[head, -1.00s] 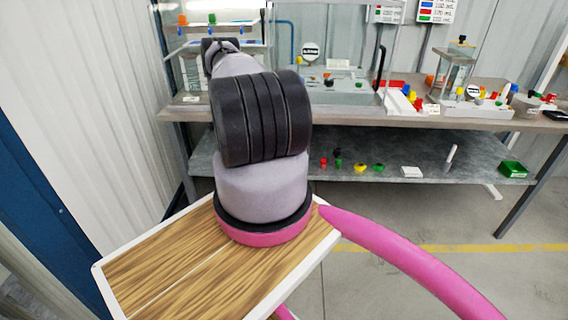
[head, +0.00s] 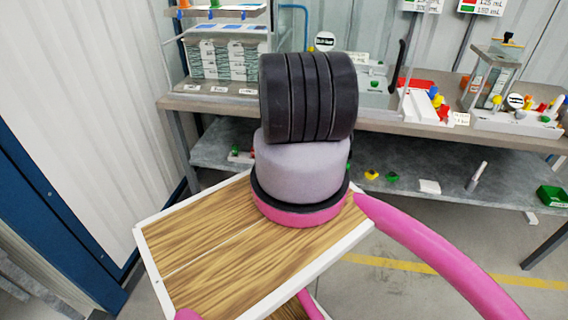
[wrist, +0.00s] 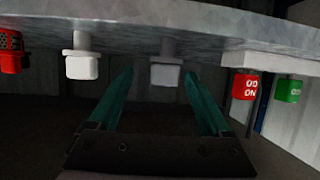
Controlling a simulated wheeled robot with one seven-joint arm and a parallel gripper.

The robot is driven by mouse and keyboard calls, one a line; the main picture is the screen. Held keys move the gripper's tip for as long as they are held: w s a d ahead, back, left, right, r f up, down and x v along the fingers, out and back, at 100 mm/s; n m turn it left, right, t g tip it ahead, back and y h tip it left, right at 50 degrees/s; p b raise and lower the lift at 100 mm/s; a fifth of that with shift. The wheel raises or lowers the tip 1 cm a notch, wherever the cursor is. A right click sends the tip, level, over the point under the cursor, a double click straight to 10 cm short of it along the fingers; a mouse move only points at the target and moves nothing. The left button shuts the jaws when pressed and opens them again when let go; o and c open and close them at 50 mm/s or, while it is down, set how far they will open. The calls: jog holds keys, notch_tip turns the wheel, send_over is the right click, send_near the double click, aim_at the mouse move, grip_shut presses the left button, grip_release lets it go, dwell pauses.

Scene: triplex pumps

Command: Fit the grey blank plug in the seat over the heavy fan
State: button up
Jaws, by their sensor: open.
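In the wrist view, which looks upside down, a grey plug (wrist: 165,72) with a narrow stem and squarish head stands out from a pale slab (wrist: 210,30). My gripper (wrist: 159,76) is open, with its two teal fingers apart on either side of the grey plug in the picture. Whether they touch it I cannot tell. A paler, white plug (wrist: 82,66) is left of it. I cannot pick out the heavy fan or its seat in either view. In the head view my arm hides my gripper and part of the bench.
In the wrist view a red block (wrist: 245,86), a green block (wrist: 288,90) and a red ribbed part (wrist: 11,50) are nearby. In the head view the bench (head: 200,103) carries a clear case (head: 497,72); its lower shelf holds a green bin (head: 552,196) and small parts.

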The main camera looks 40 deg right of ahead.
jog(key=shift+w+a+x, duration=0.15)
jog(key=shift+x, duration=1.45)
jog(key=shift+w+a+x, duration=0.1)
jog(key=shift+x, duration=1.45)
grip_shut()
jog(key=shift+r, duration=0.15)
